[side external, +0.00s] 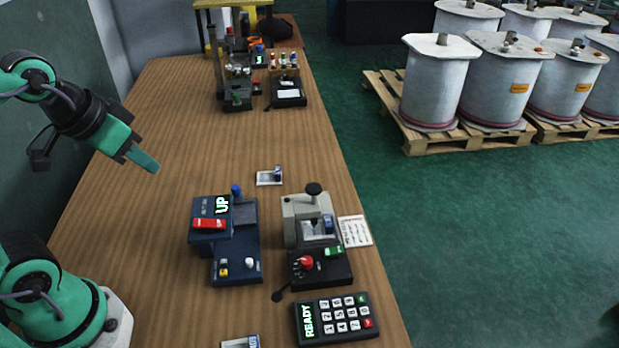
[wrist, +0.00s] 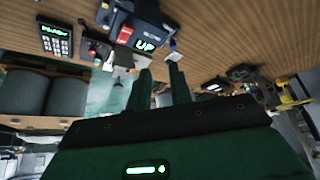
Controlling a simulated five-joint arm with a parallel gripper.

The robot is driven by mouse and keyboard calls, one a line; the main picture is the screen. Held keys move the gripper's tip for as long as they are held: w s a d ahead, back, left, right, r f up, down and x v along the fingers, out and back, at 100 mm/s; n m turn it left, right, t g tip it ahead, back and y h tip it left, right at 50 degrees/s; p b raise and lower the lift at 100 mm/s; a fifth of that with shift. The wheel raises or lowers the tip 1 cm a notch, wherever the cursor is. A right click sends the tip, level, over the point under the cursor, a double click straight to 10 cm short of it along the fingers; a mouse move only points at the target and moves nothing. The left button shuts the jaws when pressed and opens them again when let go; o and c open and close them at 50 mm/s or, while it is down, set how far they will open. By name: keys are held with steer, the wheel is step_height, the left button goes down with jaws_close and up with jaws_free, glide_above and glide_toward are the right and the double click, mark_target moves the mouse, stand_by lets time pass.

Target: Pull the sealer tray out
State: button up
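My gripper (side external: 145,158) is raised over the left side of the wooden table, away from the machines. In the wrist view its two fingers (wrist: 161,82) stand apart with nothing between them. A blue machine (side external: 225,240) shows "UP" on its display and has a red label; it also shows in the wrist view (wrist: 140,22). A grey machine (side external: 295,212) with a black knob on top stands to its right, with a small blue-and-white piece in its opening. Its black front part (side external: 320,268) has a red knob and a green display. I cannot tell which part is the sealer tray.
A keypad (side external: 337,319) reading "READY" lies at the front. A small white holder (side external: 268,178) lies behind the machines; another (side external: 240,342) is cut off at the front edge. A paper sheet (side external: 356,231) lies right of the grey machine. The table's middle is clear.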

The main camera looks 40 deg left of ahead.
steer(key=o, duration=0.3)
steer(key=shift+w, duration=0.1)
steer(key=w+d+f+n+g, duration=0.1)
steer(key=w+d, duration=0.2)
steer(key=w, duration=0.5)
steer(key=w+d+n+g, duration=0.1)
steer(key=w+d+g, duration=0.15)
steer(key=w, duration=0.45)
steer(key=shift+n+g, duration=0.8)
steer(key=shift+g, duration=0.15)
steer(key=w+d+f, duration=0.3)
steer(key=w+f, duration=0.1)
steer(key=w+d+f, duration=0.3)
steer(key=w+f, duration=0.1)
steer(key=w+d+f, duration=0.2)
steer(key=w+f, duration=0.1)
steer(key=f, duration=0.1)
steer(key=shift+w+d+f, duration=0.15)
steer(key=shift+w+d, duration=0.25)
steer(key=shift+d+f, duration=0.1)
steer(key=shift+f, duration=0.1)
steer(key=shift+f, duration=0.1)
